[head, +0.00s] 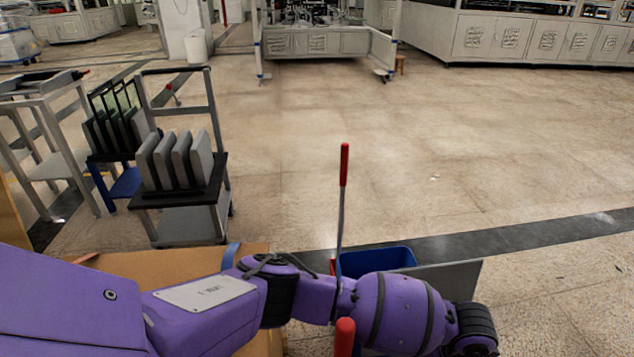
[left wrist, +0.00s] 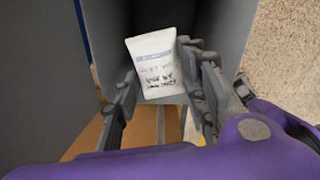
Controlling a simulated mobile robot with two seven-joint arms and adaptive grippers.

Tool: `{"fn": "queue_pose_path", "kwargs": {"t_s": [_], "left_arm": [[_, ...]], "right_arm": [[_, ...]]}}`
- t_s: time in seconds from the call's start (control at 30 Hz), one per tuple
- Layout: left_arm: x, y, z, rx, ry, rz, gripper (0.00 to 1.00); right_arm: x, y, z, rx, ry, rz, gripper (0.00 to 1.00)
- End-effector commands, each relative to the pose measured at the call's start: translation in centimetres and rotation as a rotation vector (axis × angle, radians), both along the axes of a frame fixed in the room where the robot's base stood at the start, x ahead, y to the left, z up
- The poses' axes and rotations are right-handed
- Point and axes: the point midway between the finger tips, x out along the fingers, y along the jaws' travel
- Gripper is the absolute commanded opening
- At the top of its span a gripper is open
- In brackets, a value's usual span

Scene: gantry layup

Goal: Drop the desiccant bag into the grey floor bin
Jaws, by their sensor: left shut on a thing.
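The desiccant bag (left wrist: 153,62) is a small white packet with printed text, seen in the left wrist view. My left gripper (left wrist: 163,85) is shut on it, with a dark finger on each side. Dark grey walls (left wrist: 55,75), seemingly of the grey floor bin, show behind and beside the bag. I cannot tell how far the bag is from them. In the head view my purple left arm reaches across the bottom, and its gripper and the bag are hidden. A grey panel (head: 455,280), perhaps the bin's wall, shows behind the arm. My right gripper is not in view.
A blue bin (head: 376,261) stands behind my arm, next to an upright bar with a red grip (head: 344,165). Brown board (head: 170,262) lies under the arm at left. A cart with grey panels (head: 178,163) stands at left. The floor (head: 440,160) beyond is clear.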

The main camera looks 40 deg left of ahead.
Motion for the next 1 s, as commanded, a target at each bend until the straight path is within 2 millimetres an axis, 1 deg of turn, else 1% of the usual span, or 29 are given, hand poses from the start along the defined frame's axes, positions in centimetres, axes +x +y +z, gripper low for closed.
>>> {"fn": "queue_pose_path", "kwargs": {"t_s": [0.03, 0.23, 0.37, 0.57, 0.6, 0.73, 0.77, 1.0], "left_arm": [[0.0, 0.0, -1.1, 0.000, 0.001, 0.000, 0.14], [0.0, 0.0, -3.1, -0.002, 0.001, 0.002, 0.14], [0.1, 0.0, -3.5, -0.002, -0.001, 0.002, 0.14], [0.2, 0.0, -3.3, -0.002, -0.003, 0.002, 0.14], [0.2, 0.0, -3.3, -0.001, -0.003, 0.002, 0.42], [0.2, 0.0, -3.3, -0.001, -0.004, 0.002, 0.59], [0.2, 0.0, -3.3, -0.001, -0.004, 0.002, 0.61], [0.2, 0.0, -3.3, -0.001, -0.003, 0.002, 0.61]], "right_arm": [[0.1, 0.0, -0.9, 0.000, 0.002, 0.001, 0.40], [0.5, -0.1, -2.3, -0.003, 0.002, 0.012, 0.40], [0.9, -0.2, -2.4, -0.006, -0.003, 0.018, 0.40], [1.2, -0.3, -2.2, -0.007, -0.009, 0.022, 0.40], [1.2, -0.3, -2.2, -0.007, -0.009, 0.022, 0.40], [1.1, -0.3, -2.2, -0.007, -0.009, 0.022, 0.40], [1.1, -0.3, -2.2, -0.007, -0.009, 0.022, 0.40], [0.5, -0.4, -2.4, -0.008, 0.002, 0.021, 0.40]]}}
